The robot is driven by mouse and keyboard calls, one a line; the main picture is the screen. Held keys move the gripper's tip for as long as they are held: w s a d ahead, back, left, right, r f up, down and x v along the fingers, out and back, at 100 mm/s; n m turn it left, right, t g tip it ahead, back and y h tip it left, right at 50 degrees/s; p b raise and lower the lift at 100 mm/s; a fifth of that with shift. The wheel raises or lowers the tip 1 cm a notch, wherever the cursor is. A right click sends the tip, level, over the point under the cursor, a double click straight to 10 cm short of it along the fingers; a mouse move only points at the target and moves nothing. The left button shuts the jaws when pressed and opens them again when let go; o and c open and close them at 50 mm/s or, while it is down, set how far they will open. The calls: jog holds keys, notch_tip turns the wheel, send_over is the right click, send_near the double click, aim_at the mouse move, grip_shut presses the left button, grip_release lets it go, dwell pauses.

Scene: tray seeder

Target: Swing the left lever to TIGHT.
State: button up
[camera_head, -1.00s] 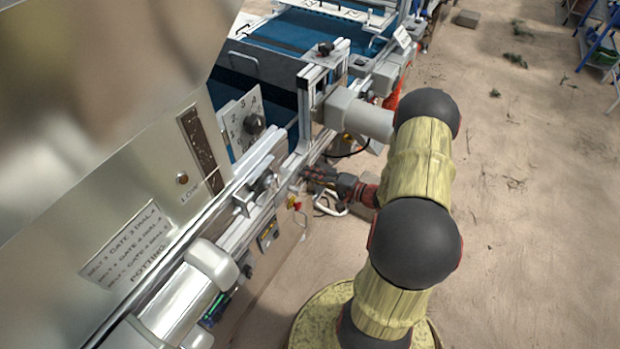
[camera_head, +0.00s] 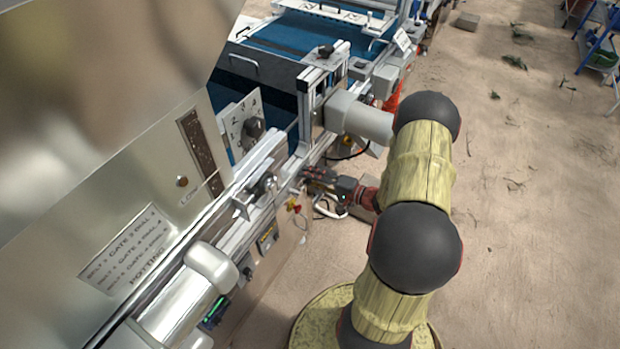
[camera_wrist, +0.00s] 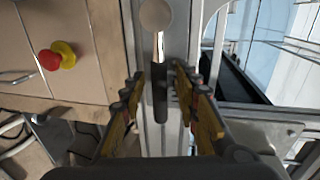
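In the wrist view, a lever with a round pale hub, a thin bright shaft and a black grip (camera_wrist: 160,98) points down the picture. My gripper (camera_wrist: 160,80) is open, with one finger on each side of the black grip. A gap shows on both sides, so the fingers look apart from it. In the head view, my gripper (camera_head: 316,178) is at the machine's side rail, and the lever there is too small and covered to make out. No TIGHT marking is readable in either view.
A red and yellow stop button (camera_wrist: 57,57) is left of my gripper on a tan panel. A metal rail (camera_wrist: 180,30) runs behind the lever. A numbered dial (camera_head: 253,128) and a silver clamp (camera_head: 262,184) are on the machine. Sandy floor (camera_head: 530,240) is free at right.

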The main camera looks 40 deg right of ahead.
jog(key=v, duration=1.2)
dwell(0.6)
